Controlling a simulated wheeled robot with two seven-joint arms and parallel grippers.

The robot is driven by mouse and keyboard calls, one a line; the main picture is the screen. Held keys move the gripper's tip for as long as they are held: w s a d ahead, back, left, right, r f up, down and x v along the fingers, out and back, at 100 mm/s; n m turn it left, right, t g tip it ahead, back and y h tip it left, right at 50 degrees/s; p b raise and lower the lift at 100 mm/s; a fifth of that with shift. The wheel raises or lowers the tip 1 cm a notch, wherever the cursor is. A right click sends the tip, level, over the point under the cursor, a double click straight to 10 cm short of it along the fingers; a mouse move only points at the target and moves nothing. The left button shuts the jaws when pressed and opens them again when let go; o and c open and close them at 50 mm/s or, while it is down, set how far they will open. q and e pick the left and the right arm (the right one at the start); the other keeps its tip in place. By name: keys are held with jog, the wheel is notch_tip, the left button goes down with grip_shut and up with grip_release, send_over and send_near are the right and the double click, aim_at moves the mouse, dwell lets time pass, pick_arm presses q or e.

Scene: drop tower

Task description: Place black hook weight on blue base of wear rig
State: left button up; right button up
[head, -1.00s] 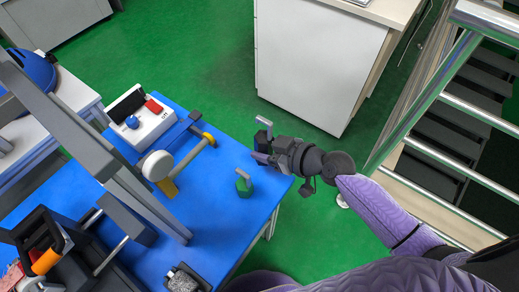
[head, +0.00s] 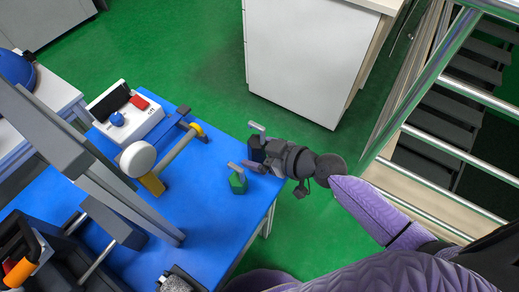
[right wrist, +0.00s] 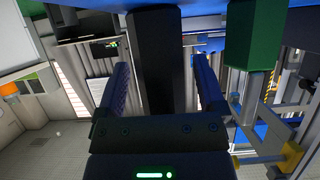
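The black hook weight (head: 256,149) has a grey hook on top and is at the table's right edge in the head view. My right gripper (head: 262,164) is shut on it; in the right wrist view the black weight (right wrist: 157,60) stands between the two fingers. Whether it clears the tabletop is hard to tell. The wear rig has a white disc (head: 138,159), a grey bar, yellow parts and a dark blue base (head: 163,131), partly hidden by the bar. No weight shows on that base. My left gripper is out of view.
A green hook weight (head: 238,184) stands on the blue table (head: 213,215) close to my right gripper. A white control box (head: 132,110) is behind the rig. A grey slanted frame (head: 110,185) rises at left. A dark knobbed block (head: 178,280) lies at the front.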

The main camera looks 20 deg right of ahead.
jog(key=shift+d+r, duration=0.1)
jog(key=shift+r, duration=0.15)
jog(key=f+p+v, duration=0.1)
jog(key=v, duration=1)
jog(key=s+d+f+m+g+h, duration=0.1)
jog(key=s+d+f+m+h, duration=0.2)
jog(key=f, duration=0.4)
jog(key=s+d+f+g+h, duration=0.2)
jog(key=s+d+f, duration=0.1)
jog(key=s+f, duration=0.3)
jog(key=s+d+f+m+g+h, duration=0.1)
jog(key=s+d+f+m+h, duration=0.2)
jog(key=f, duration=0.5)
jog(key=s+a+f+g, duration=0.1)
jog(key=s+f+g, duration=0.1)
jog(key=s, duration=0.6)
jog(key=s+a+f+g, duration=0.2)
jog(key=s+f+g, duration=0.1)
jog(key=s, duration=0.5)
jog(key=s+a+f+n+g, duration=0.1)
jog(key=s+f, duration=0.3)
jog(key=s, duration=0.4)
jog(key=shift+a+g+h, duration=0.4)
jog(key=shift+a+g, duration=0.15)
jog(key=shift+g, duration=0.35)
